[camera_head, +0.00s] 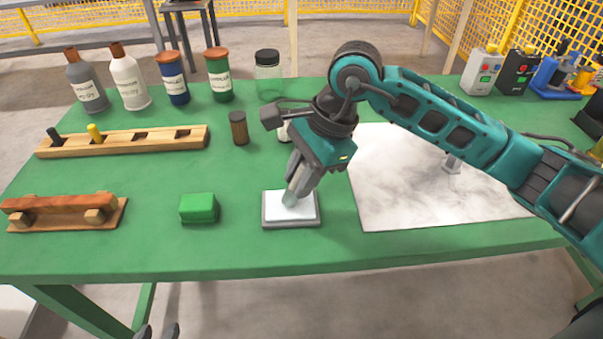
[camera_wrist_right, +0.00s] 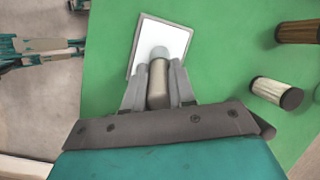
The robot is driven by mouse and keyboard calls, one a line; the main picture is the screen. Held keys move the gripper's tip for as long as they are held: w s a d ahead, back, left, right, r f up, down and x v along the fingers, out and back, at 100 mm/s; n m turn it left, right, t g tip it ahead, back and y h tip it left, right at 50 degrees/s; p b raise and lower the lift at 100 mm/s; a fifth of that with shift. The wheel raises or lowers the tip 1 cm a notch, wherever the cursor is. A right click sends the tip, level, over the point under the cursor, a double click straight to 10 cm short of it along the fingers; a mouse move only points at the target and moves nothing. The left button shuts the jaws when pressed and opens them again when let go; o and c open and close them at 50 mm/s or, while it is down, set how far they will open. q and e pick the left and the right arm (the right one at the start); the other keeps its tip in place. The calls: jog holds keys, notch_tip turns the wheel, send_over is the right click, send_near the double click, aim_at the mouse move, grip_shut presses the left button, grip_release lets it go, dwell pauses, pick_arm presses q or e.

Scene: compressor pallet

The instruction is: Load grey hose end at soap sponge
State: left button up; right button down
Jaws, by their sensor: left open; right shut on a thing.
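My right gripper (camera_head: 296,186) is shut on the grey hose end (camera_wrist_right: 157,86), a short cylinder with a paler rounded tip. It also shows in the head view (camera_head: 290,199), slightly tilted, with its tip at the white pad in a grey square tray (camera_head: 291,223); this looks like the soap sponge. The tip appears to touch the white surface, but contact is hard to confirm. In the right wrist view the fingers (camera_wrist_right: 158,78) flank the cylinder. My left gripper (camera_head: 157,331) is open and empty at the bottom edge, only its fingertips showing.
A green block (camera_head: 198,208) lies left of the tray. A wooden rack (camera_head: 120,142) and a red-brown bar on a stand (camera_head: 62,208) are further left. A dark brown cylinder (camera_head: 239,128) stands behind. A marbled sheet (camera_head: 400,195) lies right. Bottles line the back.

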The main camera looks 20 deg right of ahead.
jog(key=shift+r+p, duration=1.9)
jog(key=shift+r, duration=1.55)
